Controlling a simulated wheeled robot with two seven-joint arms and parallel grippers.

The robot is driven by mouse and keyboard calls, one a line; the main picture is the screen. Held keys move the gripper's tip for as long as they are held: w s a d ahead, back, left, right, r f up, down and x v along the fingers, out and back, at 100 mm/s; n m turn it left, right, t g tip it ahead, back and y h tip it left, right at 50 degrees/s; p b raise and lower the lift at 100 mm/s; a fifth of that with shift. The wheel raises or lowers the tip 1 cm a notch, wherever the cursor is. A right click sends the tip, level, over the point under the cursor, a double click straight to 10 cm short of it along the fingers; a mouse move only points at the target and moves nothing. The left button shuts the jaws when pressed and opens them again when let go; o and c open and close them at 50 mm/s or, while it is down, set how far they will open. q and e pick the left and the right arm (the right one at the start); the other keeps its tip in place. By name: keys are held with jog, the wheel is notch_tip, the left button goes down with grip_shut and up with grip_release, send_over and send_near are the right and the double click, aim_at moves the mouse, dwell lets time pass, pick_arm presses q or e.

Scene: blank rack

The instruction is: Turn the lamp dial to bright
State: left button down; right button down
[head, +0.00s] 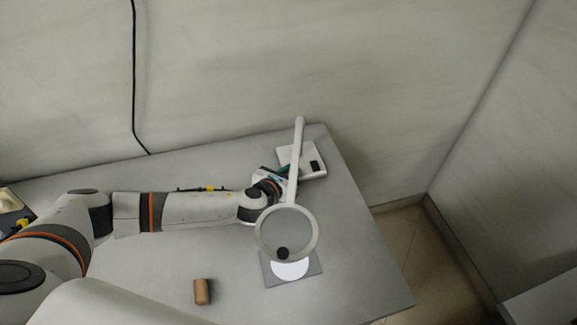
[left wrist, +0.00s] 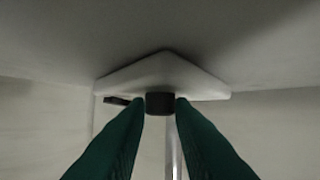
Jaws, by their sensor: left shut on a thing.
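The lamp has a white base (head: 289,155) near the table's far right edge, a white post and a ring-shaped head (head: 260,240) that leans toward the front. My left gripper (head: 285,171) reaches in from the left to the base, its green fingers partly hidden by my own wrist. In the left wrist view, the black dial (left wrist: 160,103) sits on the edge of the lamp base (left wrist: 165,73), between the two green fingertips of my left gripper (left wrist: 160,108), which is shut on it. The dial's marking and setting cannot be read. My right gripper is not in view.
A grey square mat (head: 272,281) with a white disc and a small dark round thing lies below the ring head. A brown cylinder (head: 202,291) stands at the front of the grey table (head: 360,270). A black cord (head: 134,80) hangs on the wall behind.

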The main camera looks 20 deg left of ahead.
pick_arm(q)
jog(key=shift+y, duration=0.3)
jog(key=c, duration=1.3)
grip_release()
jog(key=shift+o, duration=0.2)
jog(key=shift+v, duration=3.7)
